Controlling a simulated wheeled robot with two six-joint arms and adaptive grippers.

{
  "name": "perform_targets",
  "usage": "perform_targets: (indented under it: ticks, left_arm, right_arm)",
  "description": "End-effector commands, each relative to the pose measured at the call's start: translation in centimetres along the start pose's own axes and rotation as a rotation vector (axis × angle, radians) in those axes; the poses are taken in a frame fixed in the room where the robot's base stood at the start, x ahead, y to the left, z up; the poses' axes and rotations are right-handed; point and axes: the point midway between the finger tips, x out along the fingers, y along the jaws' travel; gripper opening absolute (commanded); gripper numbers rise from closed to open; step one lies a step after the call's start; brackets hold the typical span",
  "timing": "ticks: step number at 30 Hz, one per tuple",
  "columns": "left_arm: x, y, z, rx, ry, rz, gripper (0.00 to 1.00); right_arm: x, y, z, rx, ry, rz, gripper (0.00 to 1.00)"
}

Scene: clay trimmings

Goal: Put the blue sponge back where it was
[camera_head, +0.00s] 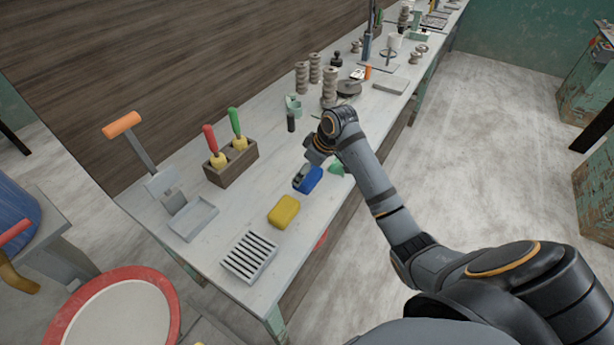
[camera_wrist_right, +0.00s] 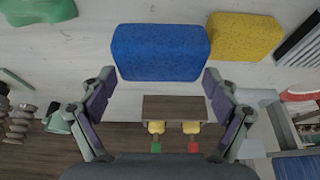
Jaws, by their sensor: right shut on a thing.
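The blue sponge (camera_head: 312,181) is in the grip of my right gripper (camera_head: 303,173), over the near part of the workbench. In the right wrist view the blue sponge (camera_wrist_right: 160,50) spans the gap between the two fingertips (camera_wrist_right: 160,76), which press its ends. I cannot tell whether its underside touches the bench. A yellow sponge (camera_head: 284,212) lies close by, toward the near end; it also shows in the right wrist view (camera_wrist_right: 243,36), just right of the blue one. My left gripper is not in view.
A grey slatted rack (camera_head: 249,258) and a shallow tray (camera_head: 194,220) lie at the bench's near end. A wooden block (camera_head: 231,165) holds red- and green-handled tools. A green piece (camera_head: 337,169) lies beside my gripper. Ribbed grey stacks (camera_head: 302,77) stand farther along.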

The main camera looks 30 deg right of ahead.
Motion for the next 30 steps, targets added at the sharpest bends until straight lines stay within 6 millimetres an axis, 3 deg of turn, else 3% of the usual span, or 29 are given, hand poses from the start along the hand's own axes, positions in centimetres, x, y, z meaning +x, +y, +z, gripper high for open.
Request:
perform_targets:
  ticks: [8,15,25,26,28,30]
  left_arm:
    - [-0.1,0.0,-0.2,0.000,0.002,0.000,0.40]
    - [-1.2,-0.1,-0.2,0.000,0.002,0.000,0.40]
    - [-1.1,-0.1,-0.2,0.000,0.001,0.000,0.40]
    - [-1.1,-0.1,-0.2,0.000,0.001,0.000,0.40]
    - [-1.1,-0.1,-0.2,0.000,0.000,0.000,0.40]
    - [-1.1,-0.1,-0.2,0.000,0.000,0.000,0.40]
  right_arm:
    - [1.2,0.7,-0.1,0.000,0.000,0.000,0.63]
    - [4.1,1.0,1.0,-0.001,0.000,0.000,0.63]
    - [4.5,1.0,1.2,-0.001,0.000,0.001,0.63]
    - [4.6,1.0,1.2,-0.001,0.000,0.001,0.90]
    - [4.6,1.0,1.2,-0.001,0.000,0.001,0.99]
    - [4.6,1.0,1.2,-0.001,0.000,0.001,1.00]
